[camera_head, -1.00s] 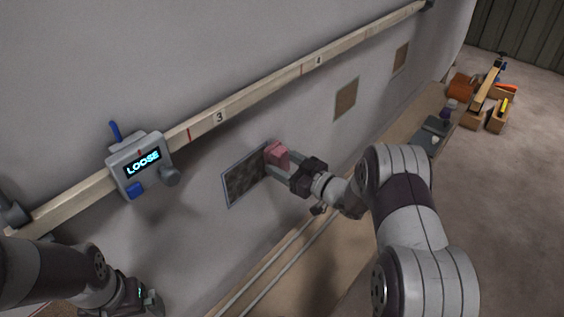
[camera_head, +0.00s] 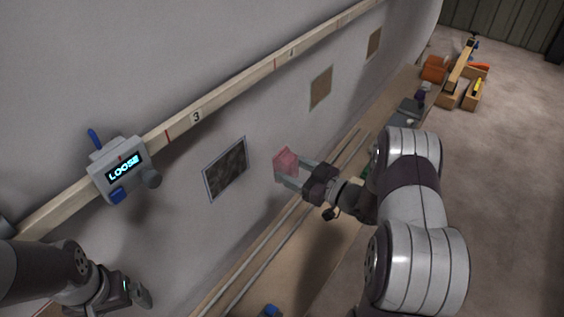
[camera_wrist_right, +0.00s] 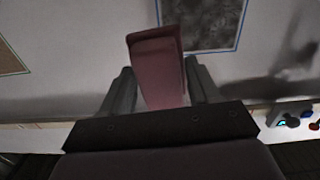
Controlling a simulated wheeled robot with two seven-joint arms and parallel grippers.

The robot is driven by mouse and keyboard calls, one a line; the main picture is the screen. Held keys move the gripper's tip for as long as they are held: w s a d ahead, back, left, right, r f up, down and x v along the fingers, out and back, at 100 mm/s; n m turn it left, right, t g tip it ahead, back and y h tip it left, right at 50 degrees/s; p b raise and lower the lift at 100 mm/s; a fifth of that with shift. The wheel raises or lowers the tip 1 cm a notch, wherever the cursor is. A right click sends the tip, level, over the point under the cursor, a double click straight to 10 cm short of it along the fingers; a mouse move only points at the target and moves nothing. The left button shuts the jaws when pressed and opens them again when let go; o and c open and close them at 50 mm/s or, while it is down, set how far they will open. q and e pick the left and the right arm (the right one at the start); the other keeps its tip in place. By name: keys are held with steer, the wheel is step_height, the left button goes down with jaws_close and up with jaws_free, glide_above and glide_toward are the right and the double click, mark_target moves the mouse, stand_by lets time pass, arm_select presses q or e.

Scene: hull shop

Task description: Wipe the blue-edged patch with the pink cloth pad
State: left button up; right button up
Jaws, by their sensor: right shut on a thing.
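The pink cloth pad (camera_head: 285,163) is in the jaws of my right gripper (camera_head: 291,172), held out in front of the wall. In the right wrist view the pad (camera_wrist_right: 158,68) stands between the two fingers (camera_wrist_right: 160,88). The blue-edged patch (camera_head: 226,170) is a dark, mottled rectangle on the wall, left of the pad. It also shows in the right wrist view (camera_wrist_right: 212,22), beyond the pad. The pad appears clear of the patch in the head view. My left gripper (camera_head: 130,296) is low at the left; its jaw opening is unclear.
A wooden rail (camera_head: 225,104) with numbers runs along the wall. A grey box reading LOOSE (camera_head: 120,168) is clamped on it. Two brown patches, a nearer (camera_head: 321,88) and a farther (camera_head: 374,43), are on the wall. A bench (camera_head: 300,240) with thin rods runs below.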

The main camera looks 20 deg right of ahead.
steer(key=shift+s, duration=0.15)
steer(key=shift+d, duration=0.1)
steer(key=p+v, duration=0.1)
steer(key=v, duration=0.2)
steer(key=shift+s+d, duration=0.1)
steer(key=shift+d, duration=0.05)
steer(key=shift+s+d, duration=0.15)
steer(key=shift+s, duration=0.2)
stand_by(0.6)
